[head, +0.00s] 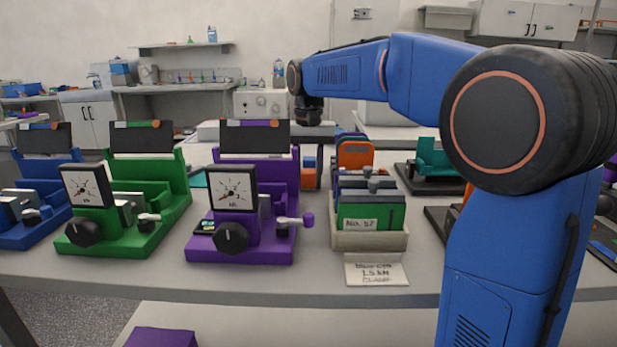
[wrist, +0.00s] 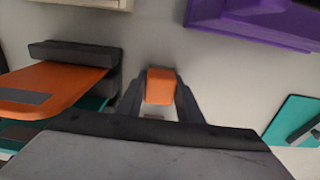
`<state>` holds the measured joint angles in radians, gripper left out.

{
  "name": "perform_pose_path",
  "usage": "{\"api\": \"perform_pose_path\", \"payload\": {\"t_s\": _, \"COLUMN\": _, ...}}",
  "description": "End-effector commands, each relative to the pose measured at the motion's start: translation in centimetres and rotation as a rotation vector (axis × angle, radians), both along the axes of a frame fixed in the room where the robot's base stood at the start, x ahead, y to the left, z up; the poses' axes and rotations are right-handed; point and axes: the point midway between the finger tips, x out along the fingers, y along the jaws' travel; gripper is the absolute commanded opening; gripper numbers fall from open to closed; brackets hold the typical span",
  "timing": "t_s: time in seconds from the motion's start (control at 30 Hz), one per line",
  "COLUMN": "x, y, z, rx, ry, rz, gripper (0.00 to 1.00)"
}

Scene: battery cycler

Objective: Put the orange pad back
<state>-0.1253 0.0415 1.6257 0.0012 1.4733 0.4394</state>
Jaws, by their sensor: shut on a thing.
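My gripper (wrist: 160,95) points down, its two dark fingers closed on the sides of a small orange block, which I take for the orange pad (wrist: 160,86). In the head view my gripper's upper part is behind the purple fixture (head: 232,241), and the fingers cannot be made out. An orange patch (head: 308,180) shows low between the purple fixture and the tray; I cannot tell whether it is the pad. The wrist view does not show clearly whether the pad touches the table.
A pale tray (head: 369,240) of upright plates stands right of the purple fixture. An orange-framed piece (head: 355,152) rises behind it; a wide orange plate (wrist: 50,88) is close at left in the wrist view. A teal piece (wrist: 290,125) lies at right. Bare table surrounds the pad.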

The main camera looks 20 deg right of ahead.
Motion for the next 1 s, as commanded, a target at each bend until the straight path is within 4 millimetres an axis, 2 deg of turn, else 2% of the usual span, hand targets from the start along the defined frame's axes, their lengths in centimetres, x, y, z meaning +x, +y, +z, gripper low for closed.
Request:
{"api": "perform_pose_path", "payload": {"t_s": 0.03, "x": 0.0, "y": 0.0, "z": -0.1, "rx": 0.000, "ry": 0.000, "rz": 0.000, "gripper": 0.08}}
{"api": "perform_pose_path", "payload": {"t_s": 0.07, "x": 0.0, "y": 0.0, "z": -0.1, "rx": 0.000, "ry": 0.000, "rz": 0.000, "gripper": 0.40}}
{"api": "perform_pose_path", "payload": {"t_s": 0.1, "x": 0.0, "y": 0.0, "z": -0.1, "rx": 0.000, "ry": 0.000, "rz": 0.000, "gripper": 0.49}}
{"api": "perform_pose_path", "payload": {"t_s": 0.13, "x": 0.0, "y": 0.0, "z": -0.1, "rx": 0.000, "ry": 0.000, "rz": 0.000, "gripper": 0.51}}
{"api": "perform_pose_path", "payload": {"t_s": 0.43, "x": 0.0, "y": 0.0, "z": 0.0, "rx": 0.000, "ry": 0.000, "rz": 0.000, "gripper": 0.51}}
{"api": "perform_pose_path", "payload": {"t_s": 0.57, "x": 0.0, "y": 0.0, "z": 0.9, "rx": 0.000, "ry": -0.001, "rz": 0.000, "gripper": 0.51}}
{"api": "perform_pose_path", "payload": {"t_s": 0.67, "x": 0.1, "y": 0.0, "z": 2.3, "rx": 0.000, "ry": -0.002, "rz": 0.000, "gripper": 0.51}}
{"api": "perform_pose_path", "payload": {"t_s": 1.0, "x": 0.1, "y": 0.0, "z": 8.8, "rx": 0.001, "ry": -0.001, "rz": 0.000, "gripper": 0.51}}
